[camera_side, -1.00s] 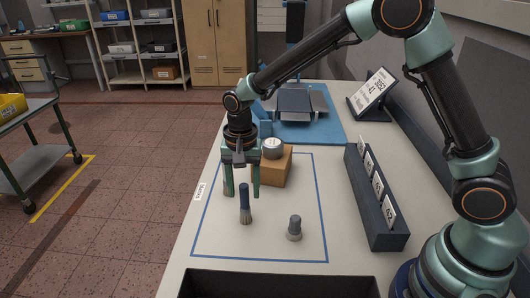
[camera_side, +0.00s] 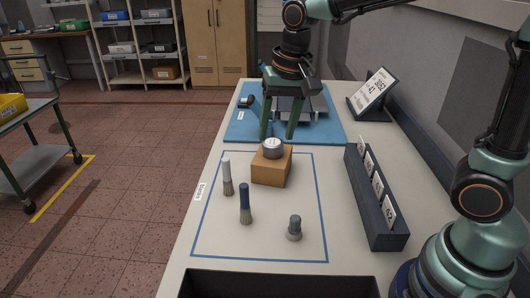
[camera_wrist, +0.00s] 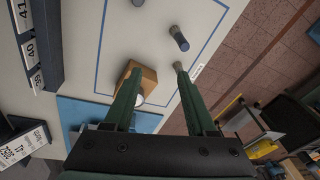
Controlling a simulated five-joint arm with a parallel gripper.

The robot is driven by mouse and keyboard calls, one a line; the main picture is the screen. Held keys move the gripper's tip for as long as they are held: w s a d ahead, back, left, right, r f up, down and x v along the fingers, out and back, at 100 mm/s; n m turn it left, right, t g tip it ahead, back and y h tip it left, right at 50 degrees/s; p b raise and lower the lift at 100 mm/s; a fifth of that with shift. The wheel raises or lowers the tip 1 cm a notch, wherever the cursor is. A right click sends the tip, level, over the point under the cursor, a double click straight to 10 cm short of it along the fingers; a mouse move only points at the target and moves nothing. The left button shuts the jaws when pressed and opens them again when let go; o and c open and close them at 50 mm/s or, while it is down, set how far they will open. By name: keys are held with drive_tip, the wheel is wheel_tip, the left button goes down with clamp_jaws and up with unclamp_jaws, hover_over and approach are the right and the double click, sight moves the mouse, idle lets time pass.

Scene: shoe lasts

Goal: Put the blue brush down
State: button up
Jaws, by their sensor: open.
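The blue brush (camera_side: 245,198) stands upright on its bristles on the table, inside the blue outline. It also shows in the wrist view (camera_wrist: 181,41), apart from my fingers. My gripper (camera_side: 278,134) is open and empty, above and behind the wooden block, well away from the brush. In the wrist view both green fingers of my gripper (camera_wrist: 160,78) are spread apart with nothing held between them.
A white brush (camera_side: 227,175) stands behind and left of the blue one. A small grey peg (camera_side: 294,226) stands at front right. A dark card rack (camera_side: 378,205) lies right. A blue mat (camera_side: 236,130) lies behind.

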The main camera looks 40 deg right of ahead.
drive_tip(key=s+d+r+n+t, duration=0.1)
drive_tip(key=s+d+n+t, duration=0.2)
drive_tip(key=s, duration=0.6)
drive_tip(key=shift+s+d+r+n+t, duration=0.15)
drive_tip(key=shift+s+d+n+t, duration=0.15)
drive_tip(key=shift+d+n, duration=1.3)
